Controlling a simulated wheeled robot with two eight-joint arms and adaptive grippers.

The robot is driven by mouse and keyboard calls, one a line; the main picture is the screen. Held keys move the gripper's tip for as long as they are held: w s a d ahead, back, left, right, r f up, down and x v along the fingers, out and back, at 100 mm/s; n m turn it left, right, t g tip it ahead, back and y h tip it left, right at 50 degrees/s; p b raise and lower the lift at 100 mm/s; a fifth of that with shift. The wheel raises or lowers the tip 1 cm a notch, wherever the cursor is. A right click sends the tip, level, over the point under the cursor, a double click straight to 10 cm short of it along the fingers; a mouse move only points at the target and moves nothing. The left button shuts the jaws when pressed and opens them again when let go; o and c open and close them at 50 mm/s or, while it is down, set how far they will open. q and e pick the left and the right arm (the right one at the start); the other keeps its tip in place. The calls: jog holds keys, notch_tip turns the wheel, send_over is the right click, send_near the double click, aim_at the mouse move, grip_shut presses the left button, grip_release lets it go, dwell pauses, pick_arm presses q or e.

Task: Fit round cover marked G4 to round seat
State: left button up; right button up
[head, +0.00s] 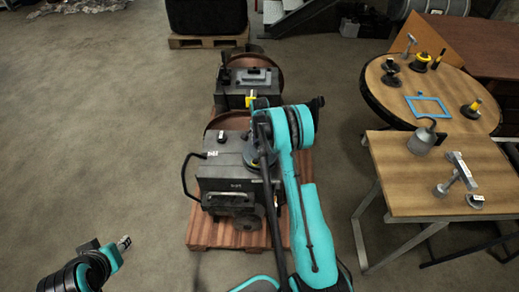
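Two dark grey engine blocks stand one behind the other, the near one (215,175) and the far one (238,97). My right arm reaches over the near block's right side, with its gripper (262,158) low at the block's top edge. A dark round part shows there, partly hidden by the arm; I cannot tell if it is a cover or a seat, or whether the gripper holds it. My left gripper (122,244) is at the lower left, over bare floor, away from the blocks; its fingers are too small to read. No G4 mark is legible.
Both blocks stand on a reddish pallet (225,233). At right, a round table (392,93) carries several dark parts, some with yellow tops, and a blue frame (428,106). A square table (395,170) holds an oil can (424,140) and metal parts.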

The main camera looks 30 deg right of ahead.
jog(key=shift+f+b, duration=0.7)
jog(key=shift+f, duration=0.15)
dwell(0.6)
dwell(0.4)
jog(key=o, duration=1.8)
notch_tip(320, 180, up, 12)
